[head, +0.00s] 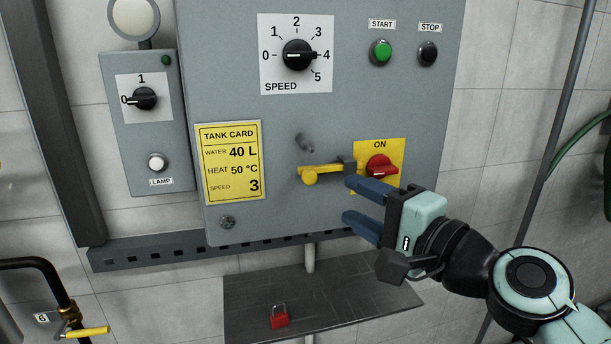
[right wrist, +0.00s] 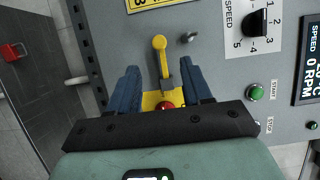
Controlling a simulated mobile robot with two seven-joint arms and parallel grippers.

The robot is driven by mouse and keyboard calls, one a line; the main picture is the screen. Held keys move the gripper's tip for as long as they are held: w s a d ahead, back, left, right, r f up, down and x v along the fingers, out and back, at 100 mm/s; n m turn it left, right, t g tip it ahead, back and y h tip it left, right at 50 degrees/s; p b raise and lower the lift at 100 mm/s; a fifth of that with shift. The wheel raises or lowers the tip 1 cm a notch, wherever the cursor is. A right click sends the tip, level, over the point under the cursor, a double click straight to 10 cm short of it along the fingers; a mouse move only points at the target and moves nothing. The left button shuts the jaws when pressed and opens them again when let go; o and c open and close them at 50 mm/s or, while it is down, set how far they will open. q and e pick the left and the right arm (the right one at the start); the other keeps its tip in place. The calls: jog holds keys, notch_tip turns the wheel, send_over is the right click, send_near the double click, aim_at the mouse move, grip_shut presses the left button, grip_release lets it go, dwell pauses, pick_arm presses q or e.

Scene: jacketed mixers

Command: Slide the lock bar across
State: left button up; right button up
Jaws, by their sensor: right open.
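The lock bar is a yellow bar (head: 325,170) with a round knob at its left end, lying level on the grey cabinet front. Its right end meets a dark grey bracket (head: 349,167) beside the red ON switch (head: 379,172) on a yellow plate. My right gripper (head: 347,199) is open, its blue fingers one above the other, just below and right of the knob. In the right wrist view the yellow bar (right wrist: 160,62) shows between the two spread fingers, apart from both. The red switch (right wrist: 166,106) is partly hidden by the gripper there. My left gripper is not in view.
A bare metal stub (head: 304,143) sticks out above the bar. A dark shelf (head: 350,292) below holds a red padlock (head: 279,318). The speed dial (head: 299,55), green start button (head: 381,52) and tank card (head: 230,191) surround the bar area.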

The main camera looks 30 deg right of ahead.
aim_at(312, 179)
jog(key=w, duration=0.3)
jog(key=w+a+p, duration=0.1)
jog(key=w, duration=0.3)
jog(key=w+p, duration=0.1)
jog(key=w, duration=0.3)
jog(key=shift+w+a, duration=0.25)
jog(key=shift+a, duration=0.15)
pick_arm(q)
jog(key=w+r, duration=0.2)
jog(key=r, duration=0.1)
